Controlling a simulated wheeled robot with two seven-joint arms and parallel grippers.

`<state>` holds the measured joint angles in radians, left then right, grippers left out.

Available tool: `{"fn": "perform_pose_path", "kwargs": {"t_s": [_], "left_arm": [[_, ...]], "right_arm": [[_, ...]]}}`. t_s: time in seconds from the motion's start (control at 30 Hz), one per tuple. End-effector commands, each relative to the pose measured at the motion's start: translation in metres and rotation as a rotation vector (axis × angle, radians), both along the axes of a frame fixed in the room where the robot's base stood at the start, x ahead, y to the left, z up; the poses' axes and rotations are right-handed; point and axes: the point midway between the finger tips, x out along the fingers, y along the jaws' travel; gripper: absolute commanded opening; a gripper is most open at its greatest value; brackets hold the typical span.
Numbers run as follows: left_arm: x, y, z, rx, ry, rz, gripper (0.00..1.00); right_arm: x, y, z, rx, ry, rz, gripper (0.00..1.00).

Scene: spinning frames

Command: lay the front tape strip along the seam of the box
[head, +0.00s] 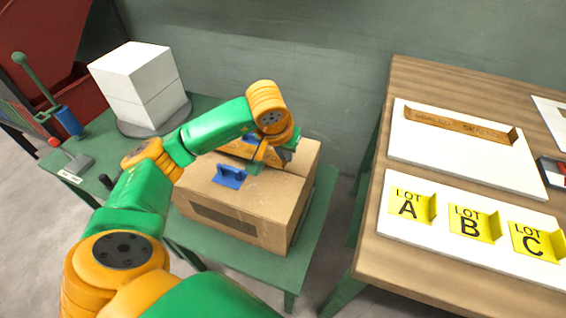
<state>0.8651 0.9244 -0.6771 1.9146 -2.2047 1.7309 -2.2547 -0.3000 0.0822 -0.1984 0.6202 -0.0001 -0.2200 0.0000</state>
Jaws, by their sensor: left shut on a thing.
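The brown cardboard box (270,195) stands on a green table, with a dark printed band on its front face. A brown, printed tape strip (236,149) shows at the box top, partly hidden by my arm. My left gripper (272,160) is low over the right part of the box top and is shut on what appears to be this strip. The fingertips are mostly hidden, and I cannot tell whether the strip touches the box. A similar brown strip (462,126) with upturned ends lies on a white board. My right gripper is not in view.
Blue handle-like piece (229,176) sits on the box top. The wooden table (420,268) at right holds white boards and yellow LOT A, B, C signs (470,222).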

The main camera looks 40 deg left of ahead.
Motion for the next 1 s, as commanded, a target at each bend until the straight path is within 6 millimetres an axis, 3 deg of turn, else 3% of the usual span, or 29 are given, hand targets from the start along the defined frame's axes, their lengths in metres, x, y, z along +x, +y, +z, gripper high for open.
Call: {"fn": "perform_pose_path", "kwargs": {"t_s": [0.1, 0.2, 0.53, 0.67, 1.0], "left_arm": [[0.000, 0.005, -0.024, -0.001, 0.006, 0.000, 0.00], [0.001, 0.005, -0.035, 0.001, 0.001, -0.002, 0.00], [0.002, 0.005, -0.040, 0.001, -0.001, -0.001, 0.00], [0.002, 0.004, -0.039, 0.000, -0.001, 0.000, 0.35], [0.002, 0.004, -0.034, -0.001, 0.000, 0.000, 0.36]], "right_arm": [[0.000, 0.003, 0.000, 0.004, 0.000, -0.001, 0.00], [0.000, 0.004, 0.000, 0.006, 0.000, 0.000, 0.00], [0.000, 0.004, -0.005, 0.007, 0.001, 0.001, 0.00], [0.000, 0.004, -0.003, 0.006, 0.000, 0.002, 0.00], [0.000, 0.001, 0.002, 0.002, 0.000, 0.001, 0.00]]}}
